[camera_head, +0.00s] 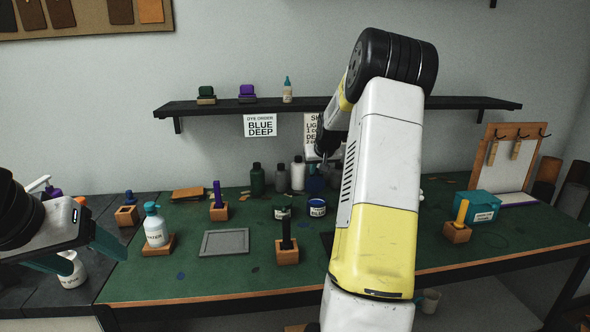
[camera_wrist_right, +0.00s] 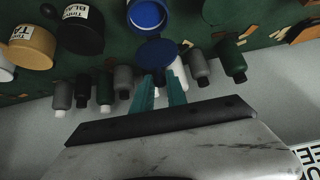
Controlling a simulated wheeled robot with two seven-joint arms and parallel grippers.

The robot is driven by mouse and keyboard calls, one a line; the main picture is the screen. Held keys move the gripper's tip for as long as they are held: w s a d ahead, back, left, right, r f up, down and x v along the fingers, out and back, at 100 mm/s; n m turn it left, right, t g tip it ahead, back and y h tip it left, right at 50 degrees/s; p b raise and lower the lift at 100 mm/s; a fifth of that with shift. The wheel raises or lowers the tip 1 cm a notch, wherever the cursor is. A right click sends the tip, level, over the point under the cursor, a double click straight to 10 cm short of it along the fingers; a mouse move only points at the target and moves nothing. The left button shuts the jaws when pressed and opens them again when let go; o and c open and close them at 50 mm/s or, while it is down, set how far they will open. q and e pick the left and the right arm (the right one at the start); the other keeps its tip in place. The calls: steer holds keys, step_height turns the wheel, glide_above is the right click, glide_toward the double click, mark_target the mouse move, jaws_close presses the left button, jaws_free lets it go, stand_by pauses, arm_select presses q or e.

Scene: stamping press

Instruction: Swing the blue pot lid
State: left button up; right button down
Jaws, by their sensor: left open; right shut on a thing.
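The blue pot (camera_head: 317,208) stands on the green bench mat, its label facing me. In the right wrist view the pot (camera_wrist_right: 147,15) is open and shows blue inside. Its round dark-blue lid (camera_wrist_right: 157,52) is raised beside the rim; whether it touches the pot is hard to tell. My right gripper (camera_wrist_right: 160,82) is shut on the lid's edge, between its teal fingers. In the head view a dark-blue shape, likely the lid (camera_head: 315,185), shows behind the pot. My left gripper (camera_head: 98,263) is open and empty at the bench's left edge.
Several bottles (camera_head: 257,180) stand behind the pot, close to my right gripper. A black-handled tool in a wooden block (camera_head: 287,250), a grey tray (camera_head: 225,243) and a white water bottle (camera_head: 155,231) stand left. A shelf (camera_head: 235,108) hangs above.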

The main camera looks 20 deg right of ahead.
steer(key=s, duration=0.2)
steer(key=s+f, duration=0.1)
steer(key=shift+a, duration=0.35)
steer(key=shift+f, duration=0.1)
steer(key=shift+s+a+f, duration=0.15)
steer(key=shift+s+f, duration=0.25)
steer(key=shift+s, duration=0.2)
steer(key=shift+s+a+f, duration=0.15)
steer(key=shift+s+f, duration=0.25)
steer(key=shift+s, duration=0.2)
